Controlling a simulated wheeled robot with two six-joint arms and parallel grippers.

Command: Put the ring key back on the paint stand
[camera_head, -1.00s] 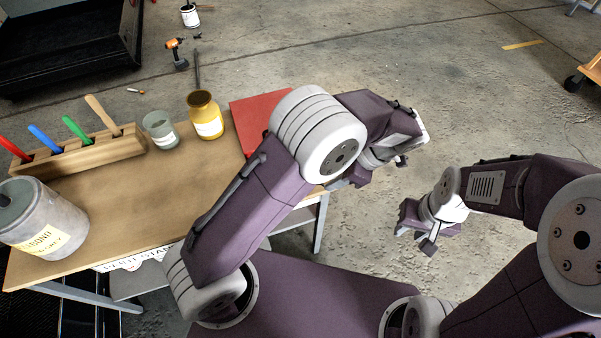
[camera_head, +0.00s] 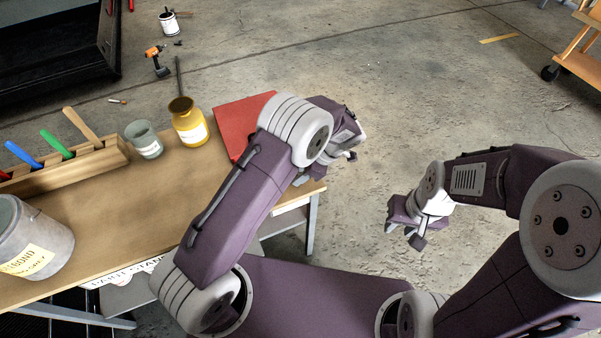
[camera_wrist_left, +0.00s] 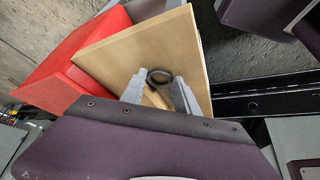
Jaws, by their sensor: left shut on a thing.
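The paint stand is a wooden-topped table (camera_head: 130,205) at the left in the head view. A partly hidden sign on its front edge (camera_head: 125,272) reads "PAINT STAN…". In the left wrist view my left gripper (camera_wrist_left: 161,90) is shut on the ring key (camera_wrist_left: 160,70), whose dark loop shows between the fingertips. The stand's wooden top (camera_wrist_left: 130,50) lies behind it in that view; I cannot tell the height above it. My right gripper (camera_head: 404,233) hangs open and empty over the floor.
A red box (camera_head: 240,125) lies at the stand's back right; it also shows in the left wrist view (camera_wrist_left: 65,65). A yellow jar (camera_head: 188,125), grey cup (camera_head: 144,140), wooden rack (camera_head: 70,170) with coloured handles and large can (camera_head: 35,245) occupy the top. Its middle is clear.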

